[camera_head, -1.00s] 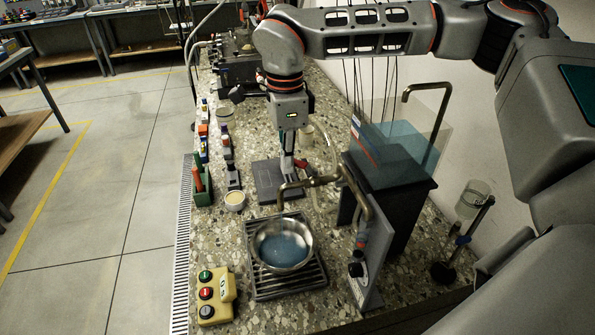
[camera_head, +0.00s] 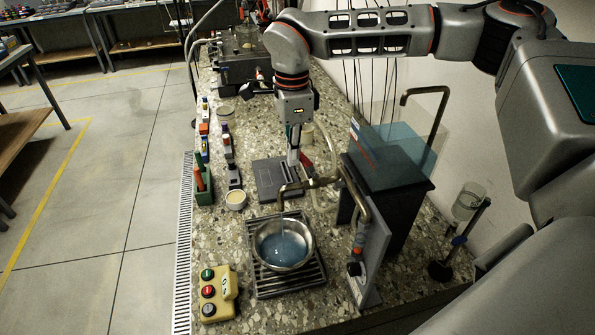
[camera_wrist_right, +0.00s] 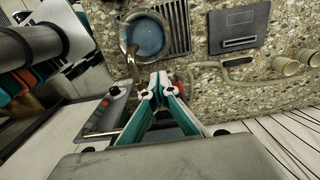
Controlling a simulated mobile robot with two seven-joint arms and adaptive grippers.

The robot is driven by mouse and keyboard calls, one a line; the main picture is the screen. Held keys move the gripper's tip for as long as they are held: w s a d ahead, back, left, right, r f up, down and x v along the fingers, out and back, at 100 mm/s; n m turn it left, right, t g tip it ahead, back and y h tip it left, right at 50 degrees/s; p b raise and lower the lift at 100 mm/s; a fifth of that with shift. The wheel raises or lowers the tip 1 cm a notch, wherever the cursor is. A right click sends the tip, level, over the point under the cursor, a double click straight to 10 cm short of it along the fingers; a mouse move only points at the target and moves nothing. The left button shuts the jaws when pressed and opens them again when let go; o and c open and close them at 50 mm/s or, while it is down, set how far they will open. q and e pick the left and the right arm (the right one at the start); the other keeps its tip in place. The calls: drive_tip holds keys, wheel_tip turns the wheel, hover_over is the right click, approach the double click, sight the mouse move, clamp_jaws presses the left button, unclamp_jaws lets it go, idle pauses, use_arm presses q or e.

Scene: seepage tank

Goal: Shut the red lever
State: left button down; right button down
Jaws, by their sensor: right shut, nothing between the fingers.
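My right gripper (camera_head: 294,158) points down behind the brass spout pipe (camera_head: 310,183), left of the tank (camera_head: 388,160). In the right wrist view, its closed fingertips (camera_wrist_right: 158,84) have nothing between them. A small red part, likely the red lever (camera_wrist_right: 179,82), shows just right of the fingertips, partly hidden by them; I cannot tell whether they touch. The lever is not clear in the head view, behind the gripper and pipe. The spout ends over a metal bowl (camera_head: 283,243) of bluish water, with a thin stream apparently falling into it. My left gripper is out of view.
The bowl stands on a slotted drain tray (camera_head: 290,281). A yellow button box (camera_head: 216,292) is at the front left. An upright panel with a knob (camera_head: 370,262) stands right of the bowl. A dark flat plate (camera_head: 268,177) lies left of the gripper.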

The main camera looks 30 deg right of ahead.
drive_tip(key=shift+w+d, duration=0.1)
drive_tip(key=shift+d, duration=0.1)
drive_tip(key=shift+w+d+p, duration=0.15)
drive_tip(key=shift+d+p, duration=0.45)
drive_tip(key=shift+d, duration=0.15)
drive_tip(key=shift+w+a, duration=0.25)
drive_tip(key=shift+a, duration=0.3)
wheel_tip(320, 180, up, 5)
idle(0.4)
idle(0.3)
